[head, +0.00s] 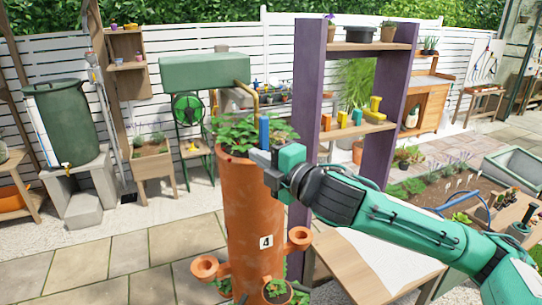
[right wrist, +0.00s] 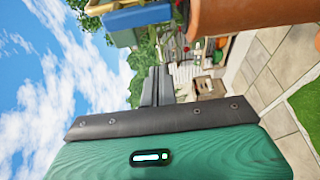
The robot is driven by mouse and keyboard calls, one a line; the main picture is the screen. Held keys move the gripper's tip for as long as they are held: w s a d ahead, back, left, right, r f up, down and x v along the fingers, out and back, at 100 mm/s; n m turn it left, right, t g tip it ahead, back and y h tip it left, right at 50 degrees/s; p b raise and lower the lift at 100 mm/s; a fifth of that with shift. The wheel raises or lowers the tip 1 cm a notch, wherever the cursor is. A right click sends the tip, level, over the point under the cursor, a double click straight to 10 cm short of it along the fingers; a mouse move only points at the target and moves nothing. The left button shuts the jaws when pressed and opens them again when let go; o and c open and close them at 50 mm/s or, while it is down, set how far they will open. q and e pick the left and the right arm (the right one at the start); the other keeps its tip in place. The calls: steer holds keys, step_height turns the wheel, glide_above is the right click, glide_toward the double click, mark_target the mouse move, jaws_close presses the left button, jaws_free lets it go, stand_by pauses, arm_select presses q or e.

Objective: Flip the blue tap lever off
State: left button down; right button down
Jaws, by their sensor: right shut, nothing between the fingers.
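The blue tap lever (head: 264,129) stands upright above the planted top of the terracotta tower (head: 254,225), near the end of the brass pipe (head: 256,99) from the green tank (head: 205,71). My right gripper (head: 258,156) is just below the lever in the head view, shut and empty, its fingers pointing left. Whether it touches the lever cannot be told. In the right wrist view the shut dark fingers (right wrist: 158,86) show in the middle, and a blue part (right wrist: 123,38), likely the lever, lies to their upper left, apart in the picture. My left gripper is not in view.
The purple-posted shelf (head: 305,85) with orange and yellow items stands right behind my right gripper. A wooden table (head: 345,272) is below my right arm. Small terracotta cups (head: 299,238) stick out from the tower. The paving at left is clear.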

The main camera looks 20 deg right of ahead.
mark_target(263, 146)
steer(key=w+p, duration=0.1)
steer(key=w+d+p, duration=0.1)
steer(key=w, duration=0.1)
steer(key=w+d+p, duration=0.1)
steer(key=shift+w, duration=0.5)
steer(key=shift+d, duration=0.15)
